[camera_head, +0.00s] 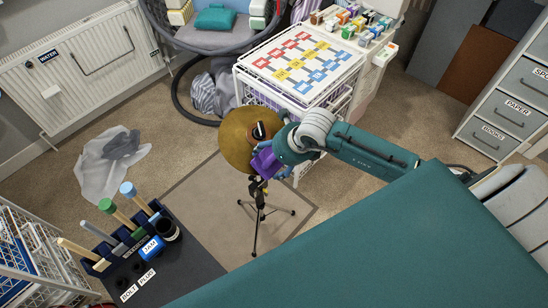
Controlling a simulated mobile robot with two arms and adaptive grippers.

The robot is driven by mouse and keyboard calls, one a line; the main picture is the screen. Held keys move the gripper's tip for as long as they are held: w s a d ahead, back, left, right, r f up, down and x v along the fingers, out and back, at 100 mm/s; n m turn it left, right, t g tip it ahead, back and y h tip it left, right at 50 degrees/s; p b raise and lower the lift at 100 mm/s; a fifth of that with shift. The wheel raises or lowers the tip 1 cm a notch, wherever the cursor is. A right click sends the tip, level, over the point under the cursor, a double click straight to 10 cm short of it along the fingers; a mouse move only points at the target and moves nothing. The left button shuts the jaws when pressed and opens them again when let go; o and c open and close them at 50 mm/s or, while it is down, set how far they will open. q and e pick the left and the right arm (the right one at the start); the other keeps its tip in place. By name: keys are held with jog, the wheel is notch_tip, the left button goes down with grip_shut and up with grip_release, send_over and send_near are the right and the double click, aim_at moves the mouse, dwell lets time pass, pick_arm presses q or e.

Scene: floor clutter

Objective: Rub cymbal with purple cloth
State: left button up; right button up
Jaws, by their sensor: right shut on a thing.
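The cymbal (236,140) is a round brass-coloured disc, tilted on a black tripod stand (258,208) in the middle of the view. My right gripper (264,150) reaches in from the right and is at the cymbal's right side. It is shut on the purple cloth (265,163), which shows as a small bunch at the cymbal's lower right edge. The cloth overlaps the cymbal in the picture; I cannot tell whether they touch. The gripper hides part of the cymbal and the cloth. My left gripper is not in view.
A white drawer cart (300,103) with a labelled board stands just behind the cymbal. A dark rack with mallets (140,243) stands at front left. Grey cloths (112,160) lie on the floor at left. The mat (205,200) around the stand is clear.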

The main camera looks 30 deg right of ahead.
jog(key=shift+b+x, duration=0.9)
jog(key=shift+x, duration=0.1)
jog(key=shift+w+d+r+b, duration=0.1)
jog(key=shift+w+d+b, duration=0.1)
jog(key=shift+d, duration=0.4)
jog(key=shift+w+d+b, duration=0.2)
jog(key=shift+d+b, duration=0.05)
jog(key=shift+d, duration=0.4)
jog(key=shift+w+d+r+b, duration=0.1)
jog(key=shift+w+d+b, duration=0.1)
jog(key=shift+d, duration=0.4)
jog(key=shift+w+d+f+b, duration=0.1)
jog(key=shift+w+d+b, duration=0.05)
jog(key=shift+d+b, duration=0.15)
jog(key=shift+w+d+f+b, duration=0.1)
jog(key=shift+d+b, duration=0.05)
jog(key=shift+d, duration=0.25)
jog(key=shift+w+d+b, duration=0.25)
jog(key=shift+d, duration=0.3)
jog(key=shift+w+d+b, duration=0.2)
jog(key=shift+d+b, duration=0.05)
jog(key=shift+d, duration=0.25)
jog(key=shift+s+a, duration=0.45)
jog(key=shift+a, duration=0.8)
jog(key=shift+s+a, duration=0.45)
jog(key=shift+a, duration=0.75)
jog(key=shift+s+a, duration=0.5)
jog(key=shift+a, duration=0.75)
